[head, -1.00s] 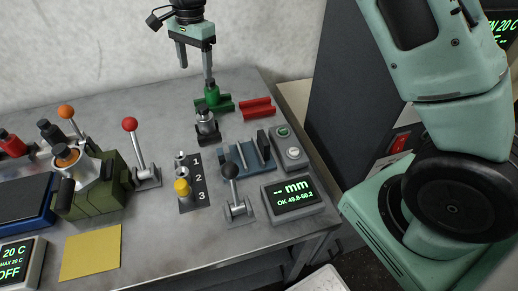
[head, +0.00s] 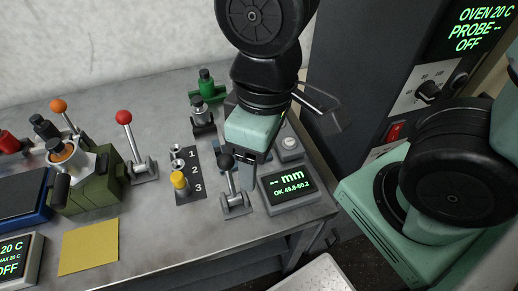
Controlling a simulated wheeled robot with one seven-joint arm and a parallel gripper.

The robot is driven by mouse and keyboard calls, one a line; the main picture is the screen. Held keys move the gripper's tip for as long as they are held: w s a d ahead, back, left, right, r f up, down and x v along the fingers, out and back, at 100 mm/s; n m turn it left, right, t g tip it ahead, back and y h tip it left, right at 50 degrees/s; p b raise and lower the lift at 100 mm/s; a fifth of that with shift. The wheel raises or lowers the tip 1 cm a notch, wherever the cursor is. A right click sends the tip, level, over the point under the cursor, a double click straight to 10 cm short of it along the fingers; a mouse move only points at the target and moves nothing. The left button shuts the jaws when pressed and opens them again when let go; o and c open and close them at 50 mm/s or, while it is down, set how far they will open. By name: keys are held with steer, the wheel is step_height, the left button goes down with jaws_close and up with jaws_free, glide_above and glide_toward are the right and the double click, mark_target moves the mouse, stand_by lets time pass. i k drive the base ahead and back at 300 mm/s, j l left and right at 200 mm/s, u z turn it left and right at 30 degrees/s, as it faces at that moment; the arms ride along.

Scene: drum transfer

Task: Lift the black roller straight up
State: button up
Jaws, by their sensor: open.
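Two things could be the black roller, and I cannot tell which it is. One is the silver cylinder with a black top (head: 202,112), upright in a dark stand near the middle back. The other is the dark cylinder (head: 46,128) at the left, behind the olive block. My gripper (head: 256,172) points down over the gauge area, right of the silver cylinder and apart from it. Its jaws are open, though the arm and housing largely hide the fingers. The gauge fixture (head: 228,146) is mostly hidden behind my gripper.
A black-knobbed lever (head: 226,162) and the mm display (head: 286,187) stand close to my gripper. A green roller and stand (head: 208,86) are behind. A yellow part (head: 179,184) sits on the numbered plate. The red-knobbed lever (head: 124,118) is left.

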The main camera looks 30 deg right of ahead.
mark_target(44, 128)
steer(key=k+j, duration=0.25)
steer(key=k+j+u, duration=0.1)
steer(key=j, duration=0.4)
steer(key=k+j, duration=0.35)
steer(key=j, duration=0.35)
steer(key=i+j+u, duration=0.1)
steer(key=j, duration=0.25)
steer(key=i+j+u, duration=0.1)
steer(key=j, duration=0.25)
steer(key=i+j+u, duration=0.1)
steer(key=i, duration=0.65)
